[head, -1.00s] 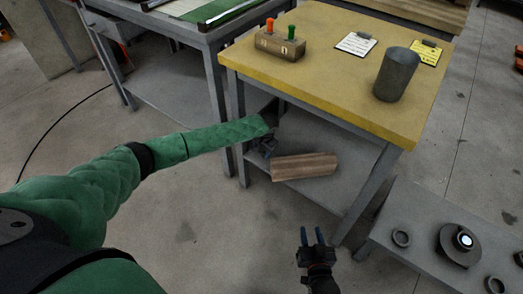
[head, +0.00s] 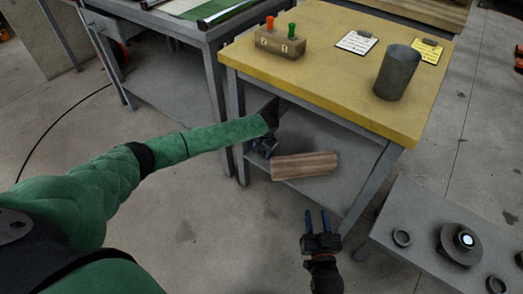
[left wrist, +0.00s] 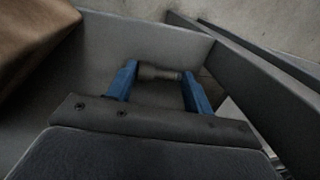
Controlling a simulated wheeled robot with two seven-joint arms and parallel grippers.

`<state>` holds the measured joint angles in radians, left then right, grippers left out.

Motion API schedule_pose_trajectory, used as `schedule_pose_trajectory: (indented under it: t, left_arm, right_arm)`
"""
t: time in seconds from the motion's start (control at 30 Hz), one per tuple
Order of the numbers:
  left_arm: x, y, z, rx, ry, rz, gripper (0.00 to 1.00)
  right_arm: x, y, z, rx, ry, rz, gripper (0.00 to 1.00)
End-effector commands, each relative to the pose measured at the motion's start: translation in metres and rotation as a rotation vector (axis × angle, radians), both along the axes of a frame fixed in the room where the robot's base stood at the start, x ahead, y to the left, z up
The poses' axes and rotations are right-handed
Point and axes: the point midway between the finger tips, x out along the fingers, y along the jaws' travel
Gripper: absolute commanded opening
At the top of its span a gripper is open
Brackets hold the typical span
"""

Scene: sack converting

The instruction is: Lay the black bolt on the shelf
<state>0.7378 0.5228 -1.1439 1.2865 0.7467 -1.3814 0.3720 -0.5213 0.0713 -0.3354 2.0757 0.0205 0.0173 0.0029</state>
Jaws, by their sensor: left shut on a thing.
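The dark bolt (left wrist: 158,73) lies crosswise between the blue fingertips of my left gripper (left wrist: 160,75) in the left wrist view. The gripper is shut on it. In the head view my left gripper (head: 266,146) is under the yellow table's near left corner, at the grey lower shelf (head: 350,148). The bolt cannot be made out there. The shelf also shows around the fingers in the left wrist view (left wrist: 105,45). I cannot tell whether the bolt touches it. My right gripper (head: 317,214) is open and empty, in front of the table.
A wooden block (head: 304,166) lies on the shelf, right of my left gripper. The yellow tabletop (head: 325,75) above holds a wooden holder (head: 280,44), a grey cup (head: 397,72) and cards. A grey bench (head: 420,215) with round parts stands at the right.

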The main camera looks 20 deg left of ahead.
Motion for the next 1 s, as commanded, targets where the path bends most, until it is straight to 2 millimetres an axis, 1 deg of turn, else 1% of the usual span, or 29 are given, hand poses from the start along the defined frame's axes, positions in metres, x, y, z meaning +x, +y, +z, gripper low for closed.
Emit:
schedule_pose_trajectory:
  t: [0.47, 0.5, 0.6, 0.87, 1.0]
  left_arm:
    - [0.0001, 0.0000, -0.0002, 0.000, 0.000, 0.000, 0.28]
    - [0.0001, 0.0000, -0.0002, 0.000, 0.000, 0.000, 0.59]
    - [0.0001, 0.0000, -0.0002, 0.000, 0.000, 0.000, 0.77]
    - [-0.0001, -0.0002, 0.0004, 0.000, 0.000, 0.000, 0.77]
    - [-0.0001, -0.0007, 0.0058, 0.000, -0.001, 0.000, 0.77]
  right_arm:
    - [0.0020, 0.0000, 0.0041, 0.001, -0.013, -0.001, 0.36]
    - [0.0020, 0.0000, 0.0041, 0.001, -0.013, -0.001, 0.36]
    - [0.0021, 0.0000, 0.0042, 0.001, -0.013, -0.001, 0.36]
    - [0.0023, 0.0000, 0.0043, 0.001, -0.012, -0.001, 0.36]
    - [0.0022, 0.0001, 0.0014, -0.002, 0.002, 0.000, 0.36]
